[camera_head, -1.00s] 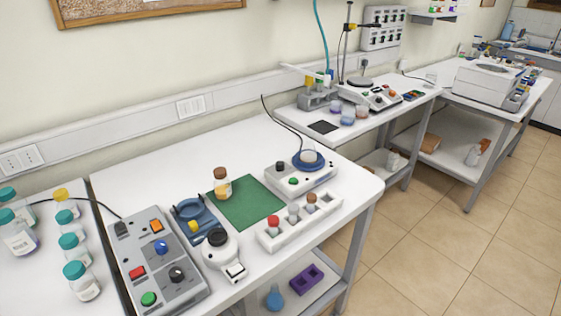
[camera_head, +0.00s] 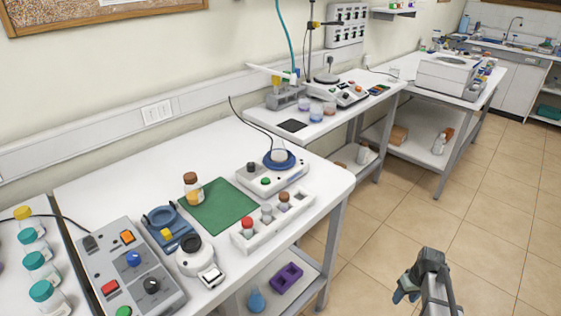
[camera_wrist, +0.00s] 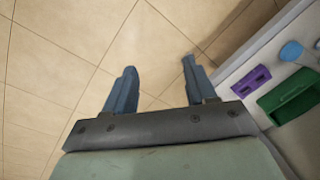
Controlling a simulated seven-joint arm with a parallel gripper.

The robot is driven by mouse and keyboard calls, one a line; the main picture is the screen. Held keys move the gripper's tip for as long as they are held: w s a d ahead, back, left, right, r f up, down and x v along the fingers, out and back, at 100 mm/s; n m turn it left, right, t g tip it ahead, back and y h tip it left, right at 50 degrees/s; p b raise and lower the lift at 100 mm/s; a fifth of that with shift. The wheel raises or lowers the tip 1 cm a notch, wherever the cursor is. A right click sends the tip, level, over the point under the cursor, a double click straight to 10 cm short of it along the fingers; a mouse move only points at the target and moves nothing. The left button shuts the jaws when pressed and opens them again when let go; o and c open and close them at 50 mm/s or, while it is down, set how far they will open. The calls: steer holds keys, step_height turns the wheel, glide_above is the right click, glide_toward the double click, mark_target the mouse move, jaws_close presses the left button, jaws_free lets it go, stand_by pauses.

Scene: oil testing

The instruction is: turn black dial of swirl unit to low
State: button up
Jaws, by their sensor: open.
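A white swirl unit (camera_head: 272,178) stands on the near bench behind the vial rack. It has a black dial (camera_head: 252,167) on its left side, a green button below it, and a round blue platform holding a small pale vessel. The dial's mark is too small to read. My gripper (camera_head: 402,291) is at the lower right of the head view, over the floor and well away from the bench. In the wrist view my gripper (camera_wrist: 158,65) is open, with two blue-grey fingers apart and nothing between them.
A grey control box (camera_head: 131,270) with its own dials and buttons stands at the bench's left. A green mat (camera_head: 222,207), an amber bottle (camera_head: 192,187) and a white vial rack (camera_head: 272,222) are near the unit. A purple rack (camera_head: 286,277) lies on the lower shelf.

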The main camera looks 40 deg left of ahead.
steer(key=w+a+r+n+t+y, duration=0.1)
steer(key=w+a+r+n, duration=0.15)
steer(key=a+r, duration=0.5)
steer(key=w+a+r+n+t, duration=0.1)
steer(key=w+a+r, duration=0.3)
steer(key=a+r, duration=0.35)
steer(key=a+r+n, duration=0.1)
steer(key=a+r, duration=0.4)
steer(key=r, duration=0.2)
steer(key=s+a+r+n+y, duration=0.1)
steer(key=a+r+n, duration=0.1)
steer(key=a+r, duration=0.4)
steer(key=a+r+n+y, duration=0.1)
steer(key=a+r, duration=0.5)
steer(key=r, duration=0.2)
steer(key=shift+s+a+r+n+t, duration=0.2)
steer(key=shift+r+n+t, duration=0.05)
steer(key=shift+t, duration=0.05)
steer(key=s+a+r+n, duration=0.2)
steer(key=s+a+r, duration=0.4)
steer(key=a, duration=0.2)
steer(key=n+g, duration=0.2)
steer(key=g, duration=0.1)
glide_toward(250, 164)
steer(key=shift+y, duration=0.3)
steer(key=x, duration=0.8)
steer(key=shift+f, duration=0.45)
steer(key=shift+c, duration=0.3)
jaws_close()
